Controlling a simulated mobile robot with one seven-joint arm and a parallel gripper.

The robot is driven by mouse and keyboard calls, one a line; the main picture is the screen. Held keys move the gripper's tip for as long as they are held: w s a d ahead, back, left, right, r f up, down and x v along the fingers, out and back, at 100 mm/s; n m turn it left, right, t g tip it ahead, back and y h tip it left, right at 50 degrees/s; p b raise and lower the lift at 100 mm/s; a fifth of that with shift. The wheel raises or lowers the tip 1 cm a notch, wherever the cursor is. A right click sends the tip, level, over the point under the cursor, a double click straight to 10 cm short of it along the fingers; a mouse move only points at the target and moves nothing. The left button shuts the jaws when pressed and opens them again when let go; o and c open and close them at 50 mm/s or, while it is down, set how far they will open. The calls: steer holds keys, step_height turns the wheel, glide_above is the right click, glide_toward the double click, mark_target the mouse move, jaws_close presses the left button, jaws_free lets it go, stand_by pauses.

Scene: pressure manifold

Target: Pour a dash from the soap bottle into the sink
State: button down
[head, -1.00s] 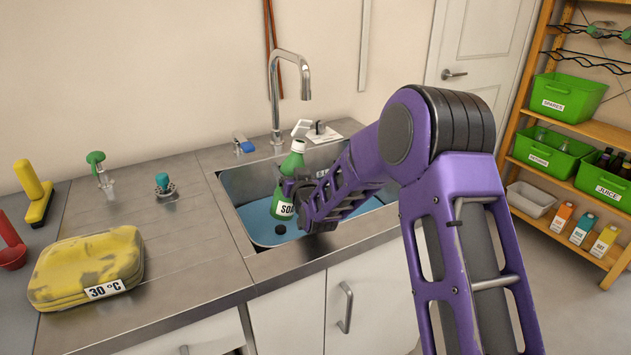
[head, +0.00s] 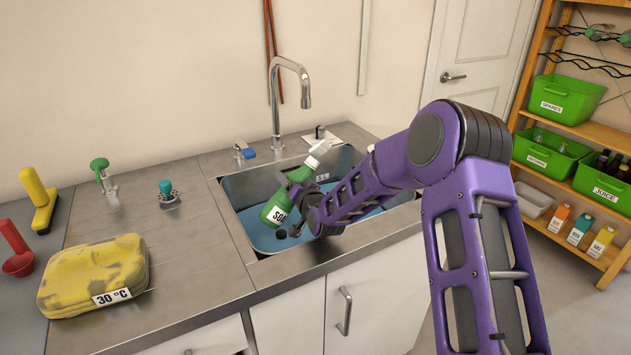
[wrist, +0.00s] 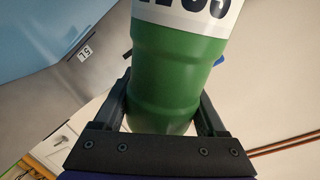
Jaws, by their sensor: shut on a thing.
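The green soap bottle (head: 288,197) with a white cap and a white label is held over the sink (head: 232,195). It is tilted, its capped top leaning up to the right in the head view. My gripper (head: 299,200) is shut on the bottle. In the wrist view, the two dark fingers clasp both sides of the bottle (wrist: 175,75). No liquid is seen leaving it. My forearm hides part of the sink's right side.
A chrome tap (head: 275,95) stands behind the sink, with a blue-handled fitting (head: 245,150) beside its base. A yellow pouch (head: 95,277) lies on the counter at left. A shelf with green bins (head: 567,100) stands at the right.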

steer(key=shift+s+a+f+m+g+y+p, duration=0.25)
steer(key=shift+m+p, duration=0.45)
steer(key=shift+p, duration=0.45)
steer(key=shift+s+a+f+m+g+y+p, duration=0.1)
steer(key=shift+s+a+m+g+p, duration=0.2)
steer(key=shift+m+p, duration=0.6)
stand_by(3.1)
steer(key=shift+a+f+m+p, duration=0.15)
steer(key=shift+m+p, duration=0.35)
steer(key=shift+p, duration=0.6)
stand_by(1.2)
